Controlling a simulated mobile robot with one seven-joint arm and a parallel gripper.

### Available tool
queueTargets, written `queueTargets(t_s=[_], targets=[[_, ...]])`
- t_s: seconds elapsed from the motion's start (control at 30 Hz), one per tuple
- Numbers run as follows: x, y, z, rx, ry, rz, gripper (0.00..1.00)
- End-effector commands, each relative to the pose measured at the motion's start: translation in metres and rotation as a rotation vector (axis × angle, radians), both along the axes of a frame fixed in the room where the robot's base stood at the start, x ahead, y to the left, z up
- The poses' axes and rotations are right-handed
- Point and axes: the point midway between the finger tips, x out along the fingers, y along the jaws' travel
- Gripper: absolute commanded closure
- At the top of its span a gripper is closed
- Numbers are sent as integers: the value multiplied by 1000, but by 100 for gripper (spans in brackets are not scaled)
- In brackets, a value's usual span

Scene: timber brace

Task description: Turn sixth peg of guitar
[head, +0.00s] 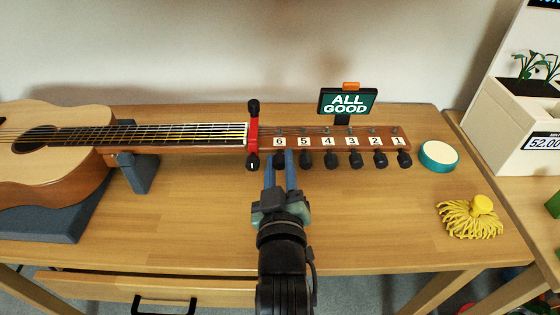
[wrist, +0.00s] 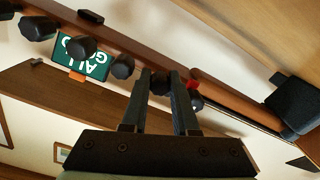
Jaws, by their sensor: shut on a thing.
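The guitar (head: 75,145) lies on the table with its neck pointing right. Its headstock (head: 335,136) carries number labels 6 to 1 from left to right, with black pegs along the near edge. My gripper (head: 279,157) reaches in from the front, its two blue fingers on either side of the sixth peg, below the label 6 (head: 279,141). In the wrist view the dark sixth peg (wrist: 160,84) sits between the fingertips, which are shut on it. The fingers hide most of this peg in the head view. A display (head: 347,101) behind the headstock reads "ALL GOOD".
A red capo (head: 252,130) with black ends is just left of the sixth peg. The fifth peg (head: 305,160) is close on the right. Grey supports (head: 138,174) hold the guitar. A teal-rimmed disc (head: 438,156) and yellow stringy object (head: 470,218) are at right. The table front is clear.

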Motion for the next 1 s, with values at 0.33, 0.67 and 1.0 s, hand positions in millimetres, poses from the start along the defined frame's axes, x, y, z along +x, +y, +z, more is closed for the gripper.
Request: queueTargets(t_s=[0.33,0.67,1.0], targets=[[0,0,-1,-45,1,-1,100],[0,0,-1,-44,0,0,62],[-1,0,0,-43,0,0,60]])
